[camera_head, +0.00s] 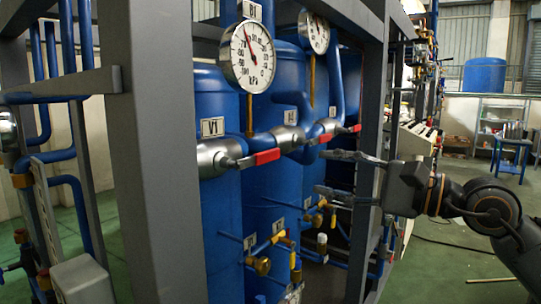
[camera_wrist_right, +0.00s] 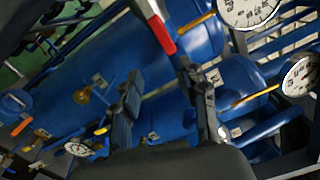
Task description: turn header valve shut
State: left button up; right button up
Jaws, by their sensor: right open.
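A blue header pipe runs across the front of the blue tanks. The V1 valve (camera_head: 212,158) is a silver body with a red lever (camera_head: 266,157) that points right, roughly along the pipe. A second silver valve (camera_head: 287,138) sits further right, and more red shows behind it. My right gripper (camera_head: 324,173) comes in from the right, fingers apart and empty, to the right of the V1 lever and slightly lower. In the right wrist view its two dark fingers are spread, and a red lever (camera_wrist_right: 161,35) lies beyond them, apart from both. My left gripper is out of view.
A pressure gauge (camera_head: 248,57) stands above the pipe, with another (camera_head: 314,32) behind it. A grey frame post (camera_head: 155,150) stands at left and another (camera_head: 369,170) close to my right gripper. Small yellow-handled taps (camera_head: 262,265) sit lower down.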

aim_at(271, 157)
jog(key=w+a+p, duration=0.1)
jog(key=a, duration=0.2)
jog(key=w+a+r+n+p, duration=0.1)
jog(key=w+a+p, duration=0.1)
jog(key=a, duration=0.1)
jog(key=w+a+r+n+p, duration=0.1)
jog(key=w+a+p, duration=0.1)
jog(key=a, duration=0.2)
jog(key=shift+w+h, duration=0.25)
jog(key=shift+h, duration=0.05)
jog(key=shift+w+a+f, duration=0.15)
jog(key=shift+w+a, duration=0.2)
jog(key=shift+a, duration=0.15)
grip_shut()
